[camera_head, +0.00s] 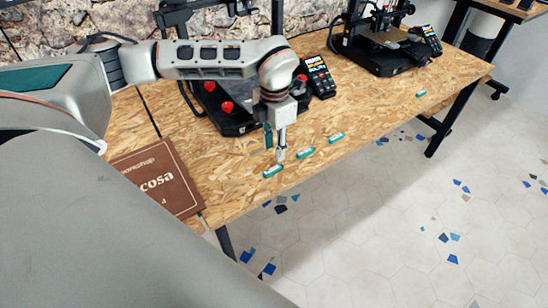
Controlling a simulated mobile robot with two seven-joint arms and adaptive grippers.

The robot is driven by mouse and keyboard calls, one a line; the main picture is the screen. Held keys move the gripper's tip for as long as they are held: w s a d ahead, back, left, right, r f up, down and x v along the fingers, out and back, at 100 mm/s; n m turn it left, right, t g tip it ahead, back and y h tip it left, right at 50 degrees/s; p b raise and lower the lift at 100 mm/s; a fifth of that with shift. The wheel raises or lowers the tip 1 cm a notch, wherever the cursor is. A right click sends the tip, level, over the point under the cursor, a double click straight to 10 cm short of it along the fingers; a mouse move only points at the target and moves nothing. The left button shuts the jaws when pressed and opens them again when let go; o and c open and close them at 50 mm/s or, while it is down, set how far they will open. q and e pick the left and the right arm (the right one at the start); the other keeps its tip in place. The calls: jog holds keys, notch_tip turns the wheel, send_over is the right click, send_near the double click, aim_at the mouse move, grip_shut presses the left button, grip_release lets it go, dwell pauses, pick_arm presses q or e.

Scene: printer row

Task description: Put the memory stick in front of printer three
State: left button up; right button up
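Several small teal sticks with pale labels lie along the table's front edge; I cannot tell which is the named memory stick. The nearest teal stick (272,171) lies just below my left gripper (281,155). A second stick (306,153) and a third stick (337,137) lie to its right, and another (421,94) lies farther right. My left gripper points down, with its tips just above or touching the nearest stick; its finger gap is not clear. My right gripper is out of view. One black printer (232,122) stands behind my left gripper, another printer (372,57) farther right. No printer number is readable.
The wood-chip table (232,187) has free room along its front and between the printers. Black control panels (319,77) stand beside the printers. A brown sign (160,180) lies at the left end. Another table (505,8) stands at the upper right, beyond a gap.

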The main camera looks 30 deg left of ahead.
pick_arm(q)
notch_tip(320, 180, up, 4)
jog(key=s+d+f+m+g+h, duration=0.15)
jog(key=s+d+h, duration=0.25)
jog(key=d, duration=0.7)
jog(key=s+d+f+m+g+h, duration=0.1)
jog(key=s+d+f+g+h, duration=0.3)
jog(key=d, duration=0.6)
jog(key=s+d+r+n+t+h, duration=0.3)
jog(key=d+r+n+t+h, duration=0.35)
jog(key=d+r+h, duration=0.7)
jog(key=w+a+f+n+t+y, duration=0.35)
jog(key=w+n+t, duration=0.35)
jog(key=n+t, duration=0.55)
jog(key=w+a+f+n+t+y, duration=0.2)
jog(key=a+f+n+t+y, duration=0.1)
jog(key=a+f+n+y, duration=0.55)
jog(key=s+a+f+n+g+y, duration=0.2)
jog(key=s+a+f+n, duration=0.1)
jog(key=f, duration=0.4)
jog(key=s+a+f+n+g+y, duration=0.2)
jog(key=s+a+f+n, duration=0.2)
jog(key=s+f, duration=0.2)
jog(key=s+a+f+n+g+y, duration=0.2)
jog(key=s+a+f+n+y, duration=0.1)
jog(key=f, duration=0.7)
jog(key=shift+s+a+n, duration=0.55)
jog(key=shift+s+n, duration=0.15)
jog(key=shift+s, duration=0.3)
